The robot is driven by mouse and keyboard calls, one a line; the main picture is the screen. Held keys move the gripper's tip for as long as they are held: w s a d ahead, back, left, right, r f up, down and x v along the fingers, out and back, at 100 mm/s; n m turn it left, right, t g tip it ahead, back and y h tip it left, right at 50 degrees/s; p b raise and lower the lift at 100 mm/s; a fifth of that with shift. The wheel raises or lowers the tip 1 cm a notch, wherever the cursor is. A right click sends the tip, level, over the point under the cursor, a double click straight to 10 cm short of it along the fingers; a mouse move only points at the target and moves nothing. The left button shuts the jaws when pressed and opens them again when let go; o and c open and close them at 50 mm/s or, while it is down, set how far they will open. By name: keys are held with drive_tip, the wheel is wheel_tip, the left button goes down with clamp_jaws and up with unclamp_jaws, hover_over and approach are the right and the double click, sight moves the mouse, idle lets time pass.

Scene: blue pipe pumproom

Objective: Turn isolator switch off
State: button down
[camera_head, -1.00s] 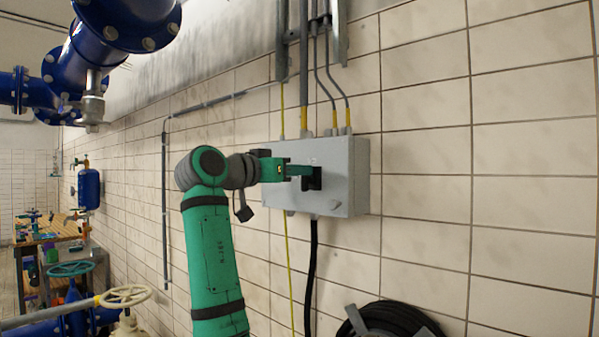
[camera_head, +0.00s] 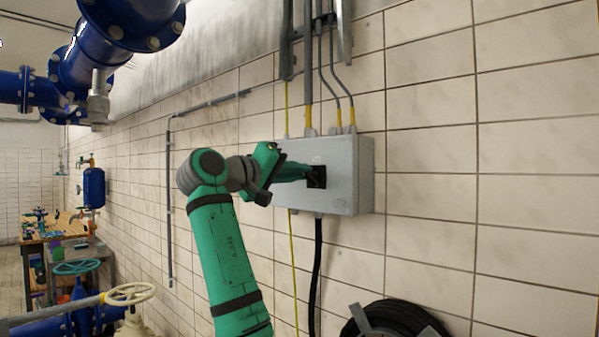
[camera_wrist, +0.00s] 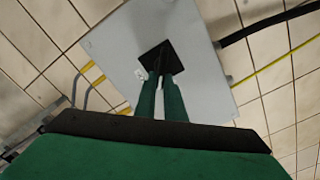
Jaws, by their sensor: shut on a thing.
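The isolator switch (camera_head: 317,177) is a small black square on the front of a grey box (camera_head: 345,158) fixed to the tiled wall. My green gripper (camera_head: 306,174) reaches the switch from the left, with its fingertips at the black plate. In the wrist view, the two fingers (camera_wrist: 161,82) are close together over the black switch plate (camera_wrist: 154,55), shut on the switch handle. The fingers hide most of the handle, so its exact angle cannot be told. The wrist view shows the grey box tilted in the picture.
Conduits and cables (camera_head: 307,70) enter the box from above. A black cable (camera_head: 317,270) and a yellow-green wire (camera_head: 293,262) hang below it. A coiled black hose (camera_head: 395,318) is at the lower right. Blue pipes (camera_head: 115,40) run at upper left.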

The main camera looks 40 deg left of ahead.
drive_tip(key=shift+w+a+f+n, duration=0.1)
drive_tip(key=shift+f+n, duration=0.15)
drive_tip(key=shift+n, duration=0.95)
drive_tip(key=shift+f+n, duration=0.25)
drive_tip(key=shift+n, duration=0.95)
drive_tip(key=shift+w+a+f+n, duration=0.1)
drive_tip(key=shift+f+n, duration=0.15)
drive_tip(key=shift+n, duration=0.95)
drive_tip(key=shift+d, duration=0.1)
drive_tip(key=c, duration=1.8)
unclamp_jaws()
drive_tip(key=shift+c, duration=0.2)
drive_tip(key=shift+s, duration=0.1)
drive_tip(key=s+a, duration=0.1)
drive_tip(key=s, duration=0.9)
drive_tip(key=shift+s, duration=0.4)
